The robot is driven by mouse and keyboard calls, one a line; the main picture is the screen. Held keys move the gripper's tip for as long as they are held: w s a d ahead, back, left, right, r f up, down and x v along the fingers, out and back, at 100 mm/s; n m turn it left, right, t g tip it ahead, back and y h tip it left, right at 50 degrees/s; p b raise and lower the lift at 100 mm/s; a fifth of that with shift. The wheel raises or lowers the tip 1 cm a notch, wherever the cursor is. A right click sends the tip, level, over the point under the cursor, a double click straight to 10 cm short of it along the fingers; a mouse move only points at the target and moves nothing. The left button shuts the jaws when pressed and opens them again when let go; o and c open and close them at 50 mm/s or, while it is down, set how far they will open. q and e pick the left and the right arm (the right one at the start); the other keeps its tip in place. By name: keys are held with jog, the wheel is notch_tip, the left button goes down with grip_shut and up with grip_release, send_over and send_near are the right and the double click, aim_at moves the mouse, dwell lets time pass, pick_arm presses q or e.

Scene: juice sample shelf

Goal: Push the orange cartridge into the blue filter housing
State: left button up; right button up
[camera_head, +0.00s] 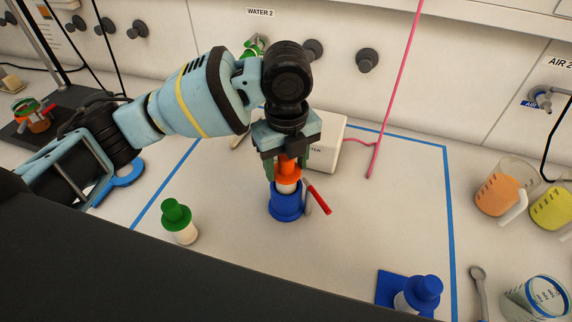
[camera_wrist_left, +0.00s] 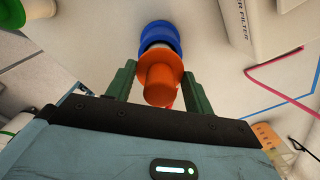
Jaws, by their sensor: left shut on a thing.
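The orange cartridge (camera_head: 288,172) stands upright at the mouth of the blue filter housing (camera_head: 287,203), with its white lower body partly showing above the blue rim. A red lever (camera_head: 318,197) sticks out at the housing's right side. My left gripper (camera_head: 287,160) comes from above and is shut on the orange cartridge's top. In the left wrist view the green fingers (camera_wrist_left: 138,86) are on both sides of the orange cartridge (camera_wrist_left: 160,84), and the blue housing (camera_wrist_left: 160,35) shows just beyond it. How deep the cartridge sits is hard to tell. My right gripper is not in view.
A white box (camera_head: 328,145) is close behind the housing. A pink tube (camera_head: 395,90) hangs to its right. Beakers (camera_head: 505,187) stand at far right.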

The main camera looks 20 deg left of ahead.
pick_arm(q)
jog(key=shift+r, duration=2)
jog(key=shift+r, duration=0.1)
jog(key=o, duration=1.4)
jog(key=shift+r, duration=3.85)
